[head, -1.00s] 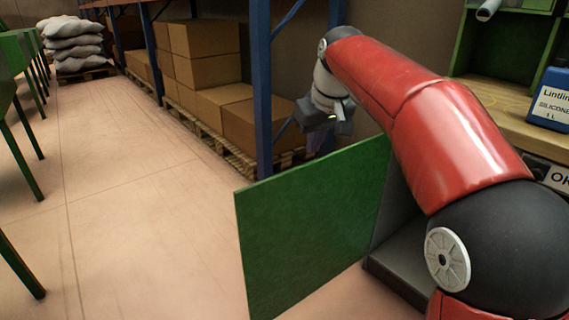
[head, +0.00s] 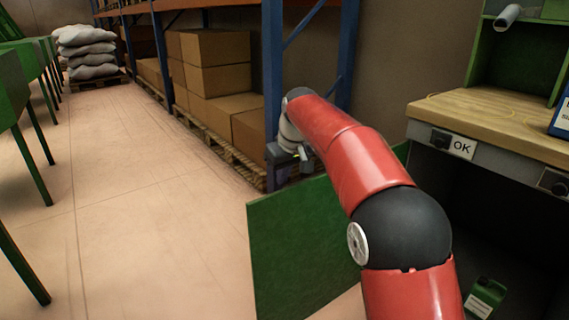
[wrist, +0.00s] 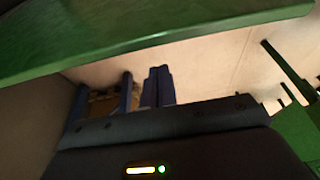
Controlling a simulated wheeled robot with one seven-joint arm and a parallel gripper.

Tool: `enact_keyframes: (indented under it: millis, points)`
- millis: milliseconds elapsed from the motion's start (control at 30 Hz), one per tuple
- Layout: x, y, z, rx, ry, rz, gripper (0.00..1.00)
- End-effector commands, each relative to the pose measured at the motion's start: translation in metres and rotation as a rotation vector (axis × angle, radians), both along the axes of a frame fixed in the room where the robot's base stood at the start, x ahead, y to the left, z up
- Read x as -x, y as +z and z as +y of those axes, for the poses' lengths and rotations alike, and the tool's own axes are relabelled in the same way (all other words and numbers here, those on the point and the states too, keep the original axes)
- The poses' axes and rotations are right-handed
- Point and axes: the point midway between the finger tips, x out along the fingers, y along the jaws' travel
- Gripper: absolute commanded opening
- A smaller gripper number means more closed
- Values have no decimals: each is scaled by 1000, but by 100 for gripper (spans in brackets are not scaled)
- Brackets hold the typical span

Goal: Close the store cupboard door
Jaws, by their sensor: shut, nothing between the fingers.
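The store cupboard door (head: 300,245) is a flat green panel, standing open below the workbench and jutting out to the left. My arm crosses in front of its right part and hides its hinge side. My gripper (head: 282,178) is at the door's top edge, on the far side, pointing down. Its lower tips are hard to see there. In the wrist view the blue fingers of my gripper (wrist: 158,85) are together with nothing between them. A green panel, seemingly the door (wrist: 150,32), spans the top of that view. I cannot tell whether they touch.
The workbench (head: 480,115) has an OK label and a dark space below, holding a green container (head: 485,298). A blue rack (head: 272,90) with boxes stands behind my gripper. Green tables (head: 25,130) line the left. The floor (head: 140,210) between is clear.

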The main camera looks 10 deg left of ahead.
Motion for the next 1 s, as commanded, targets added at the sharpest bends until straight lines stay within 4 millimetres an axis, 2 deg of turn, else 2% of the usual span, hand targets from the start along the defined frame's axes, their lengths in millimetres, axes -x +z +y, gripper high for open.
enact_keyframes:
  millis: [200,767,867,1000]
  points:
    - [17,3,-19,-2,-3,-5,0]
    - [23,4,-26,-3,3,-6,0]
    - [29,3,-32,-4,20,-6,0]
    - [45,2,-51,-5,68,-7,0]
